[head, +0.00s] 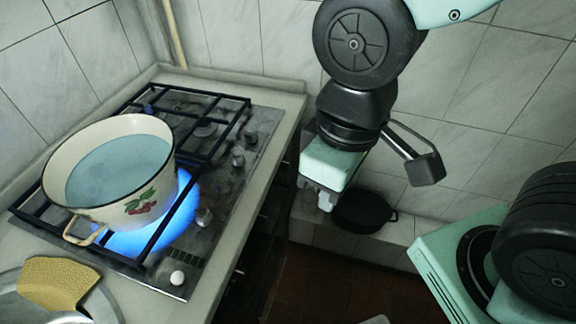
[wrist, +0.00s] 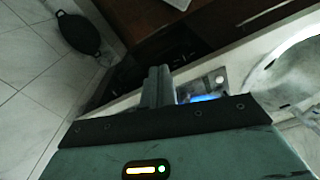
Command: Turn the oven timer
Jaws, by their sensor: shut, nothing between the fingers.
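My gripper (wrist: 157,84) shows in the wrist view with its two grey fingers together and nothing between them. The dark oven front (head: 262,215) lies below the counter edge, with small handles or knobs too dim to make out. It also shows as a dark panel beyond the fingers in the wrist view (wrist: 180,52). I cannot pick out the oven timer for certain. Contact between fingers and oven front cannot be told.
A cream enamel pot (head: 110,215) with cherries and bluish contents stands on the hob over a blue flame (head: 160,225). A black pan (head: 362,212) sits on a tiled ledge. A tan cloth (head: 55,285) lies at lower left.

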